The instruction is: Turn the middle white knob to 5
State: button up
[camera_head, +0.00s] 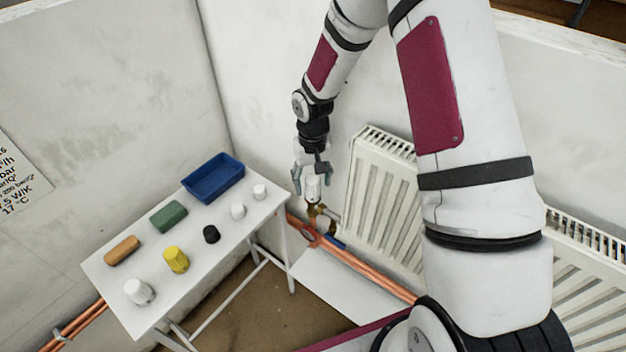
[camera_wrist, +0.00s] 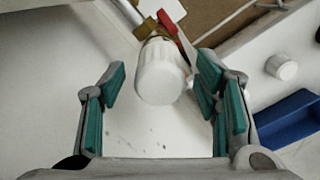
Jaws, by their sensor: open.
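A white valve knob (camera_head: 313,188) sits on a brass valve (camera_head: 318,208) at the lower left corner of a white radiator (camera_head: 385,195). The knob also shows in the wrist view (camera_wrist: 162,75), upper middle. My gripper (camera_head: 311,178) is at this knob, with one finger on each side. In the wrist view my gripper (camera_wrist: 160,80) is open, with a gap between each green finger pad and the knob. No numbers can be read on the knob. No other radiator knob shows, so I cannot tell whether this is the middle one.
A white table (camera_head: 190,260) left of the valve holds a blue tray (camera_head: 213,177), orange and green blocks, and yellow, black and white pieces. Copper pipes (camera_head: 365,274) run below the radiator. A red lever (camera_wrist: 172,24) is close to the knob. Another radiator (camera_head: 590,280) stands right.

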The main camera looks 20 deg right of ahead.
aim_at(312, 178)
jog(key=shift+c, duration=0.3)
jog(key=c, duration=1.1)
jog(key=shift+n, duration=1.6)
jog(key=o, duration=1.2)
jog(key=shift+c, duration=0.2)
jog(key=shift+r, duration=0.1)
notch_tip(312, 178, up, 12)
